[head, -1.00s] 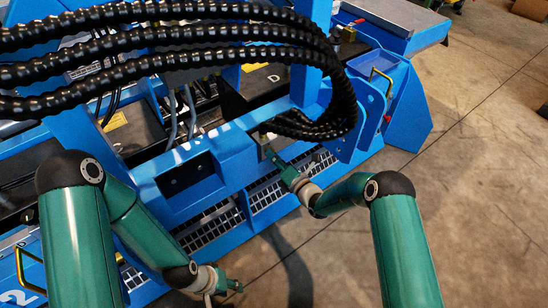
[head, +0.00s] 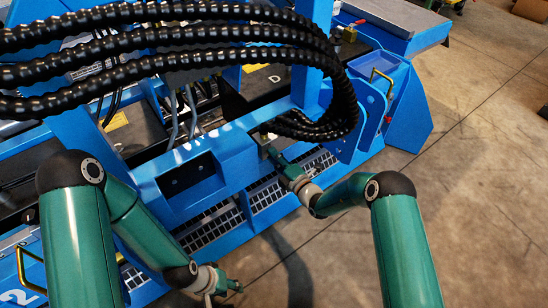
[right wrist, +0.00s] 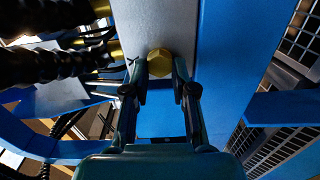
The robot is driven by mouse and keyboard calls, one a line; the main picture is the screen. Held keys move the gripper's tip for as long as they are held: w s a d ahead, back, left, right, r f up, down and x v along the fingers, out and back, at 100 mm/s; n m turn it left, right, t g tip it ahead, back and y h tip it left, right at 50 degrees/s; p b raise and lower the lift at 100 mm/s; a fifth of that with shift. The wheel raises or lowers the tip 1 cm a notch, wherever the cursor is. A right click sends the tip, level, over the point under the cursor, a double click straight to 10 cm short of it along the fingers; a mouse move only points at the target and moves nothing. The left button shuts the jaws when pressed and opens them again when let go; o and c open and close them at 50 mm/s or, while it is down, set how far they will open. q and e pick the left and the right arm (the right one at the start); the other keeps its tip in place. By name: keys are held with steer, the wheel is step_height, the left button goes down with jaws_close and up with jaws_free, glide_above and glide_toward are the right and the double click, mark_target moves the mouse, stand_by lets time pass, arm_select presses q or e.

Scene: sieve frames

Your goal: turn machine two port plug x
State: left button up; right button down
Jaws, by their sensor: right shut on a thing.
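The brass hexagonal plug (right wrist: 160,61) sits on a grey plate of the blue machine (head: 217,158), in the upper middle of the right wrist view. My right gripper (right wrist: 160,75) is shut on it, with one finger on each side. In the head view my right gripper (head: 271,154) reaches the machine's front beam below the hose ends, and the plug cannot be made out there. My left gripper (head: 236,286) hangs low in front of the machine, away from the plug. Its fingers are too small to tell open from shut.
Thick black ribbed hoses (head: 200,38) arch over the machine. In the right wrist view hoses (right wrist: 45,68) with brass fittings (right wrist: 116,49) lie close left of the plug. A mesh grille (head: 210,224) is below the beam. Open concrete floor (head: 480,200) lies to the right.

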steer(key=shift+w+d+f, duration=0.1)
steer(key=shift+d, duration=0.2)
steer(key=c, duration=1)
jaws_free()
steer(key=shift+o, duration=0.3)
steer(key=shift+a, duration=0.1)
steer(key=v, duration=1.2)
steer(key=shift+a+f, duration=0.1)
steer(key=shift+a, duration=0.05)
